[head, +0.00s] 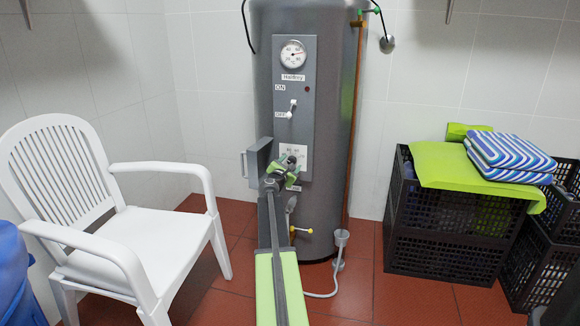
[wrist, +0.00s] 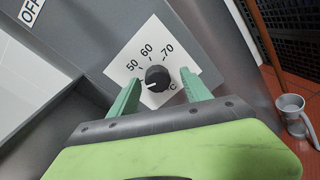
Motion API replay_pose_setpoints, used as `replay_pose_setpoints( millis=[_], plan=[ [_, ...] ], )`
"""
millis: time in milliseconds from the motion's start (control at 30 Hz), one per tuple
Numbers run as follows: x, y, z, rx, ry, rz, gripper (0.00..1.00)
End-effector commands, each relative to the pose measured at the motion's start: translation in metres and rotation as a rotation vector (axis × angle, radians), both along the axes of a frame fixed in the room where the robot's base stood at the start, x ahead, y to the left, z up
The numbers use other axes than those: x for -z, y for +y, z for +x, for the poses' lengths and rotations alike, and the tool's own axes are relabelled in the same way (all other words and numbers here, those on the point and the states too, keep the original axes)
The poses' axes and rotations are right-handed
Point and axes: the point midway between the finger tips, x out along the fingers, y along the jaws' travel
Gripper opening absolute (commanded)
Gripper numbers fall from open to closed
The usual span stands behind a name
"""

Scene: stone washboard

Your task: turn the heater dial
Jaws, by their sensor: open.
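The heater dial (wrist: 157,78) is a round black knob with a white pointer mark, set on a white plate (wrist: 178,45) printed 50, 60, 70 and C. In the wrist view the pointer faces left and slightly down, below the 50. My gripper (wrist: 157,92) is open, with one green finger on each side of the dial; I cannot tell whether they touch it. In the head view my gripper (head: 290,172) is at the lower part of the grey heater panel (head: 294,135) and hides most of the dial. The grey heater tank (head: 335,90) stands against the wall.
A white chair (head: 150,245) stands close on the left. Black crates (head: 440,240) with a green cloth (head: 450,165) and striped cushions (head: 510,155) stand on the right. A copper pipe (head: 355,120) and a drain cup (head: 341,238) are beside the tank. Red floor between tank and crates is clear.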

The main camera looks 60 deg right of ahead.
Motion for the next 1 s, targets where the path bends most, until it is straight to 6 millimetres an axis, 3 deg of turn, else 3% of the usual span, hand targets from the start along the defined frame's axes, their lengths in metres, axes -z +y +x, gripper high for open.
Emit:
replay_pose_setpoints(
  millis=[167, 500, 700, 833, 1000],
  plan=[
    [-0.001, 0.015, -0.004, -0.001, 0.000, 0.000, 0.57],
    [-0.006, 0.105, -0.030, -0.003, 0.000, 0.001, 0.57],
    [-0.009, 0.149, -0.042, -0.001, -0.001, 0.001, 0.57],
    [-0.009, 0.164, -0.045, -0.001, 0.000, 0.000, 0.57],
    [-0.009, 0.170, -0.045, -0.001, 0.000, 0.000, 0.57]
  ],
)
